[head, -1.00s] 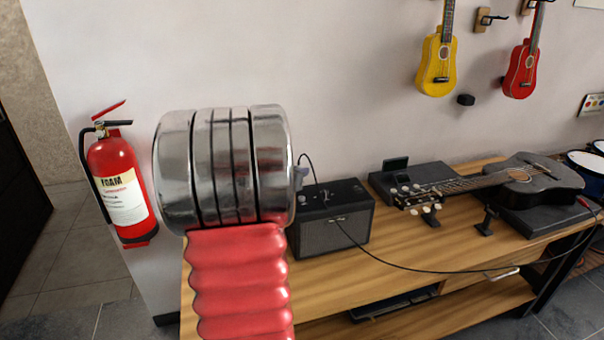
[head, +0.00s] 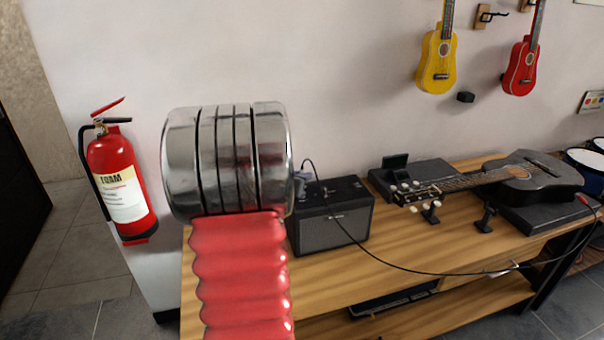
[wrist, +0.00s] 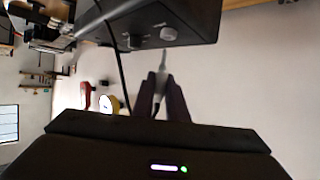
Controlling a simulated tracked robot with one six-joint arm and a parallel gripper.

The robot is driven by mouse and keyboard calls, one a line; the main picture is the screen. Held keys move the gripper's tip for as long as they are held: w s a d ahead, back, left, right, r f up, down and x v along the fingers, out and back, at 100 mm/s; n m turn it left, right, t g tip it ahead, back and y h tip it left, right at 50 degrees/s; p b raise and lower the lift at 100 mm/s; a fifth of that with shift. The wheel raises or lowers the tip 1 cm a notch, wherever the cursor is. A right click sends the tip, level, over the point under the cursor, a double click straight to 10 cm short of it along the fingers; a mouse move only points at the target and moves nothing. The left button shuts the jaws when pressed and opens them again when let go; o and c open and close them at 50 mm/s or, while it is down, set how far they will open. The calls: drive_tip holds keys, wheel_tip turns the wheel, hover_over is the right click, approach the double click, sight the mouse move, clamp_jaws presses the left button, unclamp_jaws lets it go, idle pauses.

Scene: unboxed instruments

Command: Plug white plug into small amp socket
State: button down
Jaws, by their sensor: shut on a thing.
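The small amp (head: 335,232) is a dark box with a grey front grille, standing on the wooden table just right of my arm. In the wrist view its dark panel (wrist: 195,22) fills the top, with round fittings on it; I cannot tell which is the socket. My gripper (wrist: 160,77) is shut on the white plug (wrist: 158,97), a slim pale piece between the two dark fingers. Its thin tip points at the panel near a pale round fitting (wrist: 168,34). I cannot tell whether they touch. In the head view my arm hides most of the gripper.
A black cable (wrist: 114,58) crosses the wrist view beside the gripper. A black guitar (head: 530,178) lies on the right. A fire extinguisher (head: 120,185) is left of my arm. The table's front is mostly bare.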

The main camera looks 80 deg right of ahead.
drive_tip(key=shift+f, duration=1.25)
drive_tip(key=shift+w+a, duration=0.1)
drive_tip(key=shift+f, duration=1.25)
idle(1.9)
drive_tip(key=c, duration=1.7)
unclamp_jaws()
drive_tip(key=shift+o, duration=0.2)
drive_tip(key=shift+r, duration=0.1)
